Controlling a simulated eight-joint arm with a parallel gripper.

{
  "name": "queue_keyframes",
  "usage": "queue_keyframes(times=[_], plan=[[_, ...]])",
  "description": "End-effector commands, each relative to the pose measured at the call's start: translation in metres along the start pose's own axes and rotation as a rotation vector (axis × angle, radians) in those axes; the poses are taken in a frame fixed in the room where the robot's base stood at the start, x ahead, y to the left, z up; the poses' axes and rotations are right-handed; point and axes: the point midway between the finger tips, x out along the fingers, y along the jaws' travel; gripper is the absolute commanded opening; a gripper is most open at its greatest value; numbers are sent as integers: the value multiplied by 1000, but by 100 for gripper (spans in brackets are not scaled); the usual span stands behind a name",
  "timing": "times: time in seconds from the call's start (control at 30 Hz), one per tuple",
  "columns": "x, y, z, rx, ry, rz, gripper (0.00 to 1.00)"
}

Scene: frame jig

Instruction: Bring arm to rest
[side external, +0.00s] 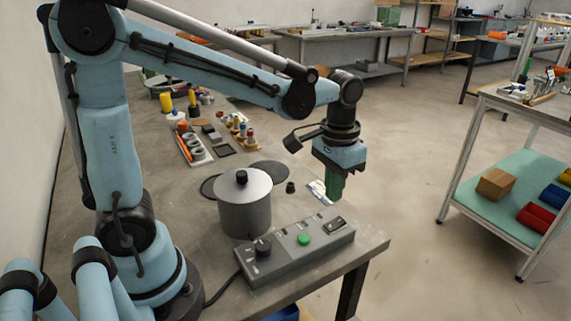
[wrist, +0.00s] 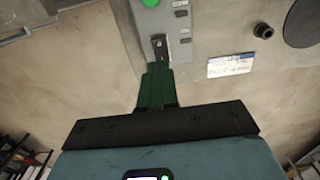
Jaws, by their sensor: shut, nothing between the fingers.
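My gripper (side external: 334,196) has green fingers and points down near the right end of the grey control box (side external: 290,262). In the wrist view its fingers (wrist: 156,70) are closed together, with nothing between them. The fingertips appear close to the black rocker switch (wrist: 159,46) on the box; I cannot tell whether they touch it. The side view also shows the rocker switch (side external: 336,223), a green button (side external: 304,239) and a black knob (side external: 263,247) on the box top. My arm is stretched out over the bench.
A grey lidded pot (side external: 244,209) stands behind the box, near dark round discs (side external: 268,173). A white label card (wrist: 240,65) lies beside the box. Small parts and a tray (side external: 193,146) sit farther back. The bench edge is close on the right; a shelved cart (side external: 508,192) stands beyond it.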

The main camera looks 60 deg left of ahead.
Motion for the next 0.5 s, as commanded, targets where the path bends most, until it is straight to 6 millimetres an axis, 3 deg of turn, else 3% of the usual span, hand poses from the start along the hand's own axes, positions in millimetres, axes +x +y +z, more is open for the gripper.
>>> queue_keyframes(times=[0.5], plan=[[-25,-20,49,-1,412,9,0]])
